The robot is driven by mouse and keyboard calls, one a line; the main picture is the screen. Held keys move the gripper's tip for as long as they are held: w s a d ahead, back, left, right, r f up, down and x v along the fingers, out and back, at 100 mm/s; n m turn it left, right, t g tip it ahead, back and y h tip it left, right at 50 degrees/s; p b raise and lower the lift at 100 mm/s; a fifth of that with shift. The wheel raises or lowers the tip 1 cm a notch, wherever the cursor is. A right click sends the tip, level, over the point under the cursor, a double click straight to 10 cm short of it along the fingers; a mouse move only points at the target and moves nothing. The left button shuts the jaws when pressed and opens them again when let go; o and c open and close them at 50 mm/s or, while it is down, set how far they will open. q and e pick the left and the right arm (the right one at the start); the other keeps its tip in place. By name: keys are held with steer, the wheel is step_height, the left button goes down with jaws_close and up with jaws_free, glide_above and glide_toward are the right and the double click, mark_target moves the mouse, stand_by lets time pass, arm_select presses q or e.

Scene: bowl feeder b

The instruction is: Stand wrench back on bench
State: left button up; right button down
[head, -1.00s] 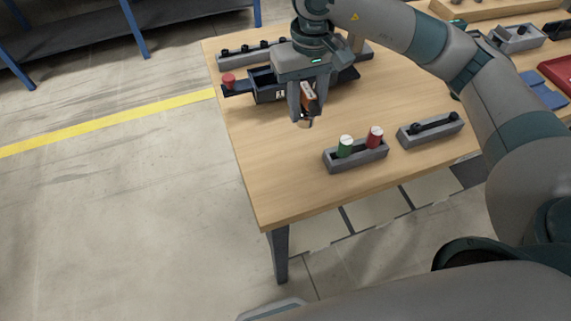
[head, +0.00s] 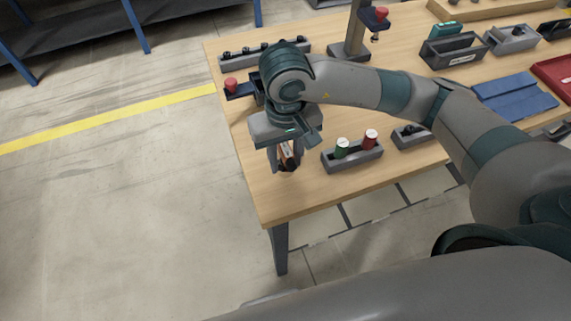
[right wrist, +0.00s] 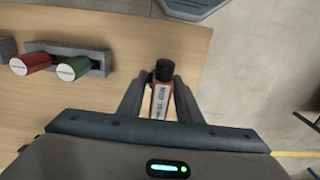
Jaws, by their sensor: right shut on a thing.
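My right gripper (head: 286,165) is shut on an orange-brown piece with a pale label, which I take to be the wrench (head: 289,153). In the right wrist view the wrench (right wrist: 160,102) sits between the two fingers (right wrist: 158,92), its black round end pointing away from the palm. The rest of it is hidden by the gripper. The gripper hangs over the wooden bench (head: 235,130), near its left edge. I cannot tell whether the wrench touches the bench top. My left gripper is not in view.
A grey holder (head: 353,160) with a green-capped piece (head: 341,149) and a red one (head: 370,138) stands just right of the gripper. Behind my arm are a grey rack (head: 235,60) and a red knob (head: 231,85). The bench front-left corner is clear.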

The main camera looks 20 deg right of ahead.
steer(key=shift+f+p, duration=0.3)
steer(key=shift+f, duration=0.05)
step_height(320, 180, down, 3)
steer(key=shift+r+p, duration=0.2)
steer(key=shift+p, duration=0.45)
steer(key=shift+f, duration=0.3)
steer(key=shift+f, duration=0.15)
steer(key=c, duration=1.3)
jaws_free()
steer(key=shift+o, duration=0.2)
